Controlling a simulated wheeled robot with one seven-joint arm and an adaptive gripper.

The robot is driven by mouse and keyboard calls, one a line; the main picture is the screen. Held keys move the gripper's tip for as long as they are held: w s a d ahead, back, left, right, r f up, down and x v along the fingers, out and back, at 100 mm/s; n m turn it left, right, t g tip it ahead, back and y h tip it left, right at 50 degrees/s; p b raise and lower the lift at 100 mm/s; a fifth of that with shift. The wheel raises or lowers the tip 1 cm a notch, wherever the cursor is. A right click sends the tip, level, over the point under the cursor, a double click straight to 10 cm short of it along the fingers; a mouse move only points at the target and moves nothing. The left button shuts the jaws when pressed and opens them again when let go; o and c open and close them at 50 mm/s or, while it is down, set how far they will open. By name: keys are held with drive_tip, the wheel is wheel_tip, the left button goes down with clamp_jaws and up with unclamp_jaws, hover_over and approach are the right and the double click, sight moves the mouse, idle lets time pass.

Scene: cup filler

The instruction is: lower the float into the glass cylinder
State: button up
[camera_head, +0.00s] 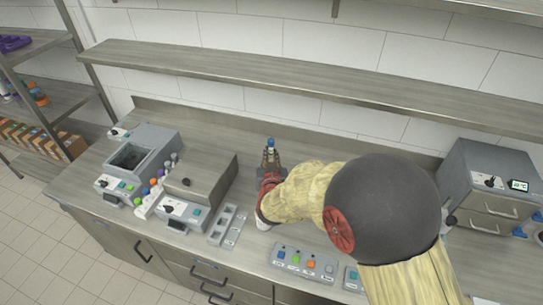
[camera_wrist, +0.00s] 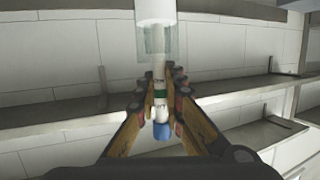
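The float (camera_wrist: 160,104) is a slim, pale rod with a green band and a blue end. In the wrist view it stands between the two fingers of my gripper (camera_wrist: 160,88), which are closed in around it. The glass cylinder (camera_wrist: 178,46) is clear and shows at the top of that view, in line with the float's thin end. I cannot tell how far that end is inside the glass. In the head view my gripper (camera_head: 269,168) is over the counter, with the float's blue end (camera_head: 270,143) above it. My arm hides much of the cylinder there.
A grey machine with an open basin (camera_head: 130,157) and a box-shaped unit (camera_head: 203,178) stand to the left. A button panel (camera_head: 303,263) lies at the front edge, and a drawer unit (camera_head: 490,187) stands at the right. A shelf (camera_head: 300,87) runs along the wall.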

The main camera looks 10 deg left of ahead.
drive_tip(key=shift+o, duration=1.4)
drive_tip(key=s+f, duration=0.2)
drive_tip(key=f, duration=0.1)
drive_tip(key=shift+d+g, duration=0.3)
drive_tip(key=shift+d, duration=0.1)
drive_tip(key=w+a+r+v, duration=0.1)
drive_tip(key=r+v, duration=0.1)
drive_tip(key=v, duration=0.9)
drive_tip(key=s+a+f+n+g+y, duration=0.1)
drive_tip(key=s+a+f+g, duration=0.2)
drive_tip(key=s+f+g, duration=0.35)
drive_tip(key=s+d+f+n+g+b, duration=0.1)
drive_tip(key=s+d+f+g, duration=0.2)
drive_tip(key=s, duration=0.6)
drive_tip(key=s+d+r+m+h+b, duration=0.1)
drive_tip(key=s+d+r+b, duration=0.1)
drive_tip(key=d, duration=0.7)
drive_tip(key=s+d+r+m+h+b, duration=0.1)
drive_tip(key=s+d+r+b, duration=0.2)
drive_tip(key=d, duration=0.7)
drive_tip(key=s+d+r+m+t+h+b, duration=0.1)
drive_tip(key=s+d+r+m+h+b, duration=0.1)
drive_tip(key=d+r, duration=0.4)
drive_tip(key=s+d+b, duration=0.1)
drive_tip(key=d, duration=0.3)
drive_tip(key=shift+s+b, duration=0.2)
drive_tip(key=shift+b, duration=0.15)
